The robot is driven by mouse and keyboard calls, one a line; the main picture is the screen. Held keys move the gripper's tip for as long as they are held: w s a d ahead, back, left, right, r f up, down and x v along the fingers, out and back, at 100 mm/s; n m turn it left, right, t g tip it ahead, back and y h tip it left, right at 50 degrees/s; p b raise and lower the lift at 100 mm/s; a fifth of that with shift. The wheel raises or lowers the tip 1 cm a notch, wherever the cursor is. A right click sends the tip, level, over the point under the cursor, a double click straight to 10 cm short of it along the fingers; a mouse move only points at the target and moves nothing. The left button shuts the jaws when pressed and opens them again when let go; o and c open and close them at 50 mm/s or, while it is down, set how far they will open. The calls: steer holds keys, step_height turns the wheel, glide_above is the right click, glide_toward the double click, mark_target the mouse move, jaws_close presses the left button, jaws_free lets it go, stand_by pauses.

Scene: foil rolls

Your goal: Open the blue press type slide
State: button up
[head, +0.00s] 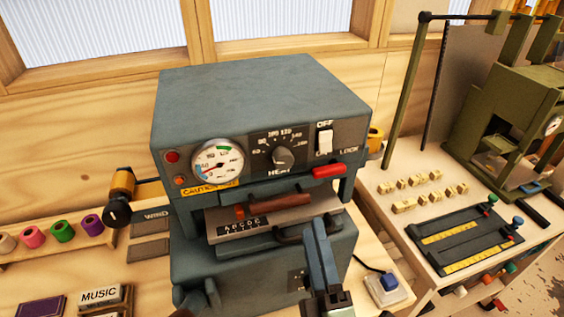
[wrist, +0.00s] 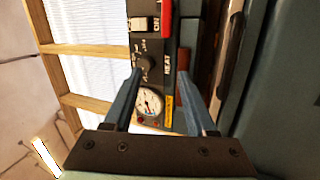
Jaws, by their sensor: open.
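The blue-grey press (head: 262,95) stands on the bench in the head view. Its type slide (head: 222,229) is a pale plate with a black strip of letters, low in the press's front opening. A brown bar (head: 272,204) lies over the slide, and a dark curved handle (head: 288,238) is at its front right. My gripper (head: 318,228) is in front of the slide's right part, close to the handle; contact cannot be told. In the wrist view my gripper (wrist: 165,90) is open, its two fingers apart with nothing seen between them. The press's gauge (wrist: 149,101) shows beyond.
A red lever (head: 328,170) juts from the press front above the slide. Coloured foil rolls (head: 62,232) stand in a rack at left. An olive press (head: 505,125) and a dark tray (head: 465,237) are on the right bench.

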mark_target(282, 204)
steer(key=s+a+f+n+g+y+p, duration=0.2)
steer(key=s+f+n+p, duration=0.1)
steer(key=p+x, duration=0.1)
steer(key=x, duration=0.3)
steer(key=p+x, duration=0.1)
steer(key=x, duration=0.7)
steer(key=shift+w+f+p, duration=0.2)
steer(key=shift+w+p, duration=0.1)
steer(key=shift+p, duration=0.1)
jaws_close()
stand_by(0.9)
